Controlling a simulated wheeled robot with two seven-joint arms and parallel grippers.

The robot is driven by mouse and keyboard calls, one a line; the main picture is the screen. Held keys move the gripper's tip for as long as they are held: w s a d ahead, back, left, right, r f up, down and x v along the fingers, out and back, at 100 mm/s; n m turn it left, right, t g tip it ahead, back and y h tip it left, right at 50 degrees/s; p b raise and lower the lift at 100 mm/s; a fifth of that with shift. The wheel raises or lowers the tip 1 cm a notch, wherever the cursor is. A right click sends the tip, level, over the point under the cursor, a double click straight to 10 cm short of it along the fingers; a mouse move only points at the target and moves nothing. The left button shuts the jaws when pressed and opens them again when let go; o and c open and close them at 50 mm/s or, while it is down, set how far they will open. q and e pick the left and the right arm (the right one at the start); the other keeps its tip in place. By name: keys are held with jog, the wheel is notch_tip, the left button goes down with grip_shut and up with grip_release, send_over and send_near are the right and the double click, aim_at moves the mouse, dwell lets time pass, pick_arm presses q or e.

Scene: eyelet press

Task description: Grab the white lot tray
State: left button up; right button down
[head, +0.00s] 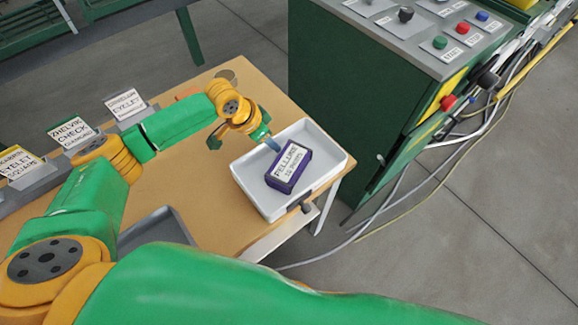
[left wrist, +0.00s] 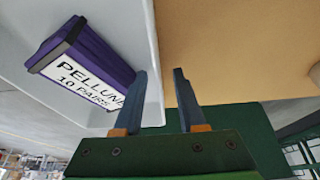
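The white lot tray (head: 252,178) sits at the right end of the tan table, near its edge. A purple box (head: 289,170) labelled "PELLUND 10 PAIRS" lies inside it. My left gripper (head: 273,145) is at the tray's far left rim. In the left wrist view, my left gripper (left wrist: 160,88) has its two blue-grey fingers apart. The tray wall (left wrist: 151,55) runs up between them, with one finger on the tray's inner side and the other over the tabletop. I cannot tell whether either finger touches the wall. My right gripper is out of view.
The tan table (head: 185,185) has a grey tray (head: 155,228) at its front and label stands (head: 126,104) along its left side. Cables (head: 400,170) lie on the floor at right.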

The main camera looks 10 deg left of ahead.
pick_arm(q)
jog(key=shift+s+r, duration=0.1)
grip_shut()
dwell(1.2)
